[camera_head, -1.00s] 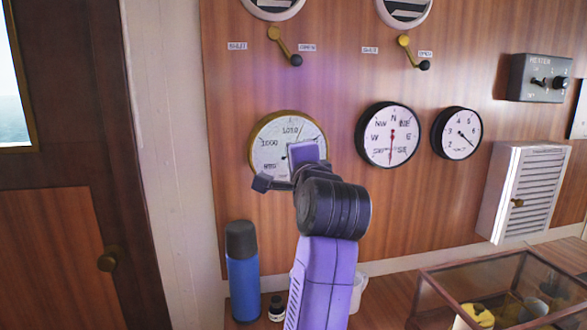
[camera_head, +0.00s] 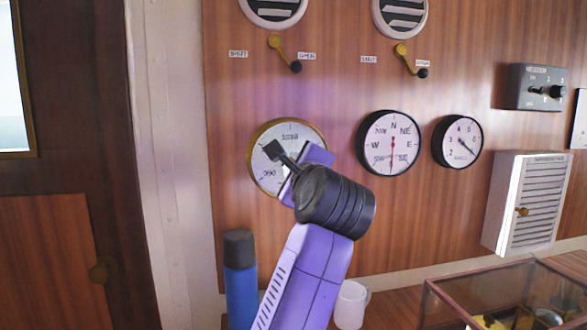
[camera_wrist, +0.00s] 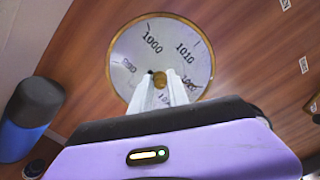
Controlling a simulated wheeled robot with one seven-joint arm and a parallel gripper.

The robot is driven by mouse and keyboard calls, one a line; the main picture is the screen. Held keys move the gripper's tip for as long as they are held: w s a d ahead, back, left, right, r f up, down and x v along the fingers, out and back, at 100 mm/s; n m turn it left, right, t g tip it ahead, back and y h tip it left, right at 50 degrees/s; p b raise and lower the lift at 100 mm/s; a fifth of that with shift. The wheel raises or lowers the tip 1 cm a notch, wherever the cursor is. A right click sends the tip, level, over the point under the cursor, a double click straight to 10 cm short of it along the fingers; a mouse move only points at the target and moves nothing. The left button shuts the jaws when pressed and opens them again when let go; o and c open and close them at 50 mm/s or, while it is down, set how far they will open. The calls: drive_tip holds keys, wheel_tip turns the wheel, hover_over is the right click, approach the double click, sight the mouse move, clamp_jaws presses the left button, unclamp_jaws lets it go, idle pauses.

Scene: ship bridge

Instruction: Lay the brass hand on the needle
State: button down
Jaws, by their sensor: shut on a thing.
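The barometer, a pale round dial with a brass rim (camera_head: 252,157), hangs on the wood wall, and my wrist covers much of its face in the head view. In the wrist view the dial (camera_wrist: 140,55) shows tilted, with a small brass knob (camera_wrist: 160,78) at its centre. My gripper (camera_wrist: 166,88) is shut on this knob, its two pale fingers on either side. The brass hand and the needle cannot be clearly told apart on the dial; the fingers hide its lower part.
A black-rimmed compass dial (camera_head: 390,144) and a smaller dial (camera_head: 457,141) hang to the right. Two brass levers (camera_head: 284,52) are above. A blue flask (camera_head: 240,280) and a white cup (camera_head: 350,303) stand below. A glass case (camera_head: 500,290) is at lower right.

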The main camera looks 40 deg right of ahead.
drive_tip(key=shift+f, duration=0.1)
idle(0.3)
drive_tip(key=c, duration=1.3)
unclamp_jaws()
drive_tip(key=shift+s, duration=0.1)
drive_tip(key=b+v, duration=0.1)
drive_tip(key=v, duration=0.6)
drive_tip(key=shift+s+a, duration=0.2)
drive_tip(key=shift+s, duration=0.05)
